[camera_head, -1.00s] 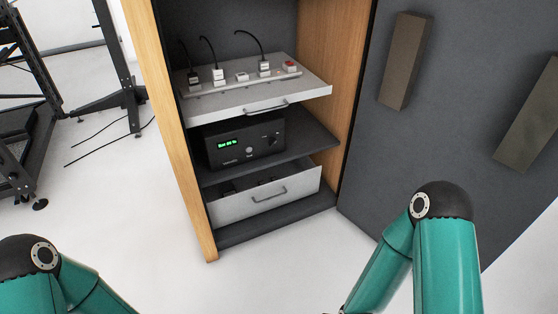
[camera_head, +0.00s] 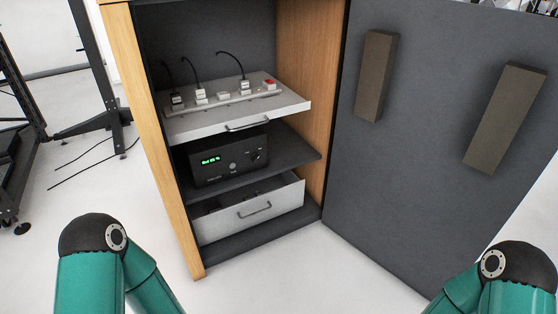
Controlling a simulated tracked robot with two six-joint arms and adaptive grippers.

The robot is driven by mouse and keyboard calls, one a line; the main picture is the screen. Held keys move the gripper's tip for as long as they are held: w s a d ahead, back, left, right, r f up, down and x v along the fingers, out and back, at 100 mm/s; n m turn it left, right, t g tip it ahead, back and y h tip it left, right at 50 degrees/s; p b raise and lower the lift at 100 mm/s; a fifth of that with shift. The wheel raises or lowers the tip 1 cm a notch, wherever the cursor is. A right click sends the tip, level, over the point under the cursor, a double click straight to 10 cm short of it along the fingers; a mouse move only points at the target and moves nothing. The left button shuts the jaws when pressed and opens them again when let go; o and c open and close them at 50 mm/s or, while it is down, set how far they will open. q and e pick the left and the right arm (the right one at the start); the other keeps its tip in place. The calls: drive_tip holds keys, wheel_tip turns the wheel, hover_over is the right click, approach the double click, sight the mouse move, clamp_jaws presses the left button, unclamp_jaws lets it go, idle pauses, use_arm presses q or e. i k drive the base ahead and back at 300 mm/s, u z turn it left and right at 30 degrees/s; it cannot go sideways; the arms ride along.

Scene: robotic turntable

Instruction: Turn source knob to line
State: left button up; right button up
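A black amplifier-like unit (camera_head: 228,161) with a lit green display (camera_head: 210,160) sits on the middle shelf of the wooden cabinet. A round knob (camera_head: 233,167) is near the middle of its front, and a dark knob (camera_head: 255,155) is on the right part of its front. I cannot read their labels or tell which is the source knob. Parts of my two green arms show at the lower left and lower right, apart from the cabinet. Neither gripper is in the picture.
Above the unit, a pulled-out white drawer (camera_head: 240,122) carries a power strip with plugs and a red switch. A lower white drawer (camera_head: 249,212) stands partly out. The dark open door (camera_head: 420,150) is at the right. Black metal frames (camera_head: 92,75) stand at the left.

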sight(255, 156)
drive_tip(key=z, duration=0.15)
drive_tip(key=i, duration=0.95)
drive_tip(key=u, duration=0.1)
